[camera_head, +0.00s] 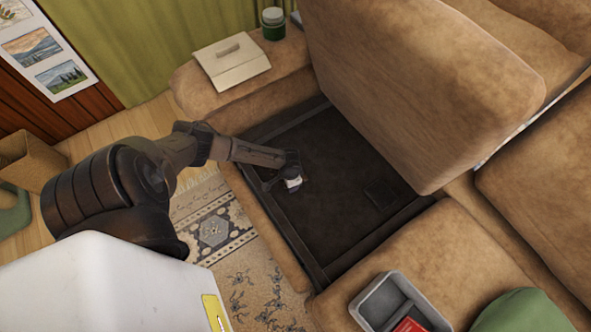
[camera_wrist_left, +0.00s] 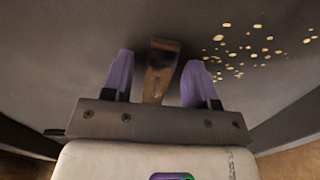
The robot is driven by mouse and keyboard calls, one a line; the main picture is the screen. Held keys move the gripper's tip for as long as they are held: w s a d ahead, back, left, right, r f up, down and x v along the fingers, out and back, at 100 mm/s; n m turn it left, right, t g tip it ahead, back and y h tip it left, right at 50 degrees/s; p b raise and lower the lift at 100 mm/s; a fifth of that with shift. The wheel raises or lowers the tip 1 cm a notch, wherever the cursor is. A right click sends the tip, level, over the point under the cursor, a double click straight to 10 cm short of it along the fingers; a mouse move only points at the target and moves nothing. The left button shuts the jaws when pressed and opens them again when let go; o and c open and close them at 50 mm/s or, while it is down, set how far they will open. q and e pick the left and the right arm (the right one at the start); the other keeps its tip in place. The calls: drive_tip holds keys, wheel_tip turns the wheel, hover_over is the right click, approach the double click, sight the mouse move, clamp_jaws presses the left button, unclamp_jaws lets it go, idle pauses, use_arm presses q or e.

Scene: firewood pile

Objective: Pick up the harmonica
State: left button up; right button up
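A narrow brown bar with a darker far end, which looks like the harmonica (camera_wrist_left: 160,72), lies on the dark grey surface in the left wrist view. My left gripper (camera_wrist_left: 158,82) has its two purple fingers apart, one on each side of the bar. A gap shows on the left; the right finger is very close, and I cannot tell if it touches. In the head view my left gripper (camera_head: 294,184) is low inside the sofa's open dark storage compartment (camera_head: 335,145). I cannot make out the harmonica there. My right gripper is not in view.
The raised brown seat cushion (camera_head: 420,85) stands over the compartment's right side. A grey tray (camera_head: 385,298) sits on the near cushion. Pale yellow spots (camera_wrist_left: 260,50) dot the surface right of the fingers.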

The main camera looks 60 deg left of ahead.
use_arm(q)
drive_tip(key=c, duration=0.9)
drive_tip(key=shift+o, duration=0.2)
drive_tip(key=shift+r, duration=0.1)
